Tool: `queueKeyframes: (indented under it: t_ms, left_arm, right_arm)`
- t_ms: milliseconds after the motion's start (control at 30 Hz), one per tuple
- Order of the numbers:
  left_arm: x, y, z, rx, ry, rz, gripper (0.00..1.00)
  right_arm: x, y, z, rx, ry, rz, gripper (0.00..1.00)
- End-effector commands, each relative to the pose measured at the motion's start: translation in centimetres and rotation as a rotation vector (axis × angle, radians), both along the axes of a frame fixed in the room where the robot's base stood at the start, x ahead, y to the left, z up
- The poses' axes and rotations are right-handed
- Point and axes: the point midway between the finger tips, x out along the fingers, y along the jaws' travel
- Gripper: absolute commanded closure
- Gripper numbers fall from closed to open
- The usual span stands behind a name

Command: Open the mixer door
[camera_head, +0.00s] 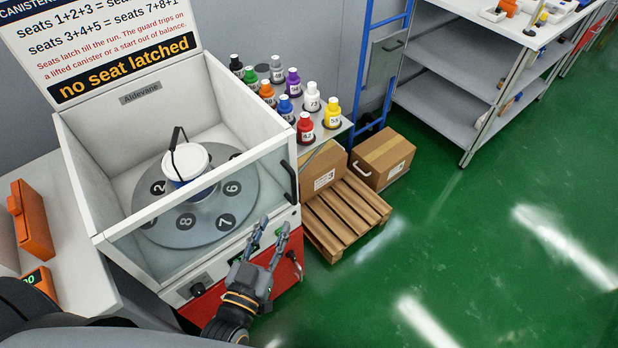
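The mixer (88,170) is a white cabinet with a clear front door (262,170) that appears to stand across its front. The door has a black handle (289,182) near its right end. Inside, a round grey plate with numbered seats (185,228) carries a white-lidded canister (187,163) with a raised black bail. My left gripper (274,228) is open and empty, with its two fingers pointing up at the lower right front of the mixer, below the handle and apart from it. My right gripper is not in view.
Several coloured bottles (305,130) stand on a shelf right of the mixer. Cardboard boxes (383,160) and a wooden pallet (345,212) are on the floor there. An orange case (31,220) lies on the left bench. The green floor at right is clear.

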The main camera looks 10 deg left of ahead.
Motion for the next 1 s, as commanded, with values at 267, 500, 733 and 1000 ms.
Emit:
queueKeyframes:
  t_ms: [267,500,733,1000]
  left_arm:
    - [4.4,-0.3,0.2,0.001,-0.003,-0.001,0.66]
    - [9.2,-0.7,0.1,0.0,-0.001,0.0,0.66]
    - [12.4,-0.9,0.0,0.001,0.001,-0.001,0.66]
    - [13.5,-1.0,-0.1,0.001,0.003,-0.001,0.66]
  right_arm:
    - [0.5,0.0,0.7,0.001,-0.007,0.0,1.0]
    - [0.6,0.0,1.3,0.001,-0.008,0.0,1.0]
    - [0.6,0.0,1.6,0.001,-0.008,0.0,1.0]
    - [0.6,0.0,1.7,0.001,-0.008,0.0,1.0]
